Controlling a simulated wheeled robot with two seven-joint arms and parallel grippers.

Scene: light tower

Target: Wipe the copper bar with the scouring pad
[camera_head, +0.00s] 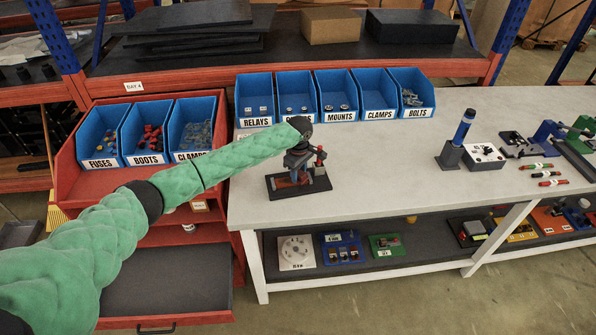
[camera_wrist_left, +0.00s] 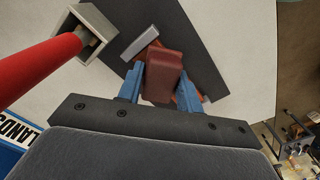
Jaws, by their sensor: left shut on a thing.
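My left gripper (camera_head: 297,172) is over a dark base plate (camera_head: 312,187) near the front left of the white table. In the left wrist view its blue fingers (camera_wrist_left: 161,86) are shut on a reddish-brown block, which looks like the scouring pad (camera_wrist_left: 168,70). The pad is over the dark plate (camera_wrist_left: 190,38), beside a light grey block (camera_wrist_left: 139,41). A copper-coloured edge, likely the copper bar (camera_wrist_left: 202,97), shows by the right finger; most of it is hidden. I cannot tell whether pad and bar touch. My right gripper is not in view.
A red post (camera_head: 320,155) stands at the plate, close to the gripper; it looms left in the wrist view (camera_wrist_left: 40,68). Blue labelled bins (camera_head: 295,98) line the table's back. The table's middle is clear.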

